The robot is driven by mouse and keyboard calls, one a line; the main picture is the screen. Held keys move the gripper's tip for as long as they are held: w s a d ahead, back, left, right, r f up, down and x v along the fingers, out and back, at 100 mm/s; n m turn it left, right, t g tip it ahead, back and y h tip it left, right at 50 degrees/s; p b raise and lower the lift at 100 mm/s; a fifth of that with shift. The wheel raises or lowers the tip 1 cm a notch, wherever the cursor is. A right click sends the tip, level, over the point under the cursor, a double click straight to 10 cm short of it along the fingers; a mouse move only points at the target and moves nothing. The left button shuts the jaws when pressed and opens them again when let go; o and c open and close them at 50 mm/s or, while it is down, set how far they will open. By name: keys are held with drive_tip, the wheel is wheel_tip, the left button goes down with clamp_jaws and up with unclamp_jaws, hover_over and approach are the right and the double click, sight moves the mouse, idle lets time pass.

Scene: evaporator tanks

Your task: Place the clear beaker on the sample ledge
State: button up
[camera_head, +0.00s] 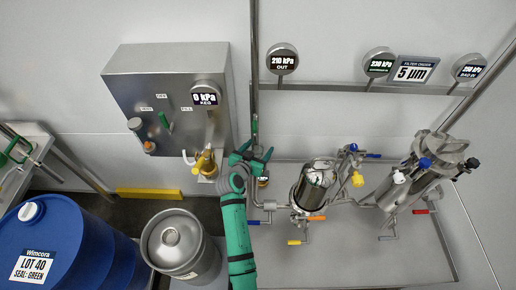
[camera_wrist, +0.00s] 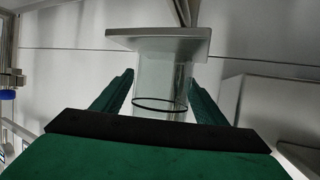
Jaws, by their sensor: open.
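The clear beaker (camera_wrist: 163,85) shows in the wrist view as a transparent cylinder with a dark ring, between my gripper's two green fingers. One end of it meets a grey square plate (camera_wrist: 158,38), which looks like the sample ledge. My gripper (camera_wrist: 160,97) is open, with its fingers on either side of the beaker; I cannot tell whether they touch it. In the head view my gripper (camera_head: 252,157) is near the back wall, right of the grey control box. The beaker and ledge cannot be made out clearly there.
The control box (camera_head: 165,95) is on the wall to the left. A vertical pipe (camera_head: 254,60) rises behind my gripper. A steel filter housing (camera_head: 315,184) with valves stands to the right. A blue drum (camera_head: 75,245) and a steel keg (camera_head: 180,245) stand at front left.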

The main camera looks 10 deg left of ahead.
drive_tip(key=v, duration=1.2)
drive_tip(key=shift+n+g+y, duration=0.3)
drive_tip(key=shift+n+y, duration=0.5)
drive_tip(key=shift+y, duration=0.1)
drive_tip(key=s+d+f, duration=0.1)
drive_tip(key=s+f, duration=0.1)
drive_tip(key=s+d+f, duration=0.1)
drive_tip(key=s+f, duration=0.1)
drive_tip(key=s, duration=0.1)
drive_tip(key=s+d+f, duration=0.1)
drive_tip(key=s+f, duration=0.1)
drive_tip(key=shift+s+d, duration=0.3)
drive_tip(key=s+d+f+n+y, duration=0.15)
drive_tip(key=s+d, duration=0.25)
drive_tip(key=s, duration=0.7)
drive_tip(key=s+d+r+t, duration=0.1)
drive_tip(key=s+d+r, duration=0.2)
drive_tip(key=s+r, duration=0.3)
drive_tip(key=s+d+r+t, duration=0.1)
drive_tip(key=s+d+r, duration=0.3)
drive_tip(key=s, duration=0.9)
wheel_tip(320, 180, up, 3)
drive_tip(key=shift+s+d+r+m+t+h, duration=0.1)
drive_tip(key=shift+s+d+m+t+h, duration=0.15)
drive_tip(key=shift+s+m+t+h, duration=0.15)
drive_tip(key=shift+s+d, duration=0.1)
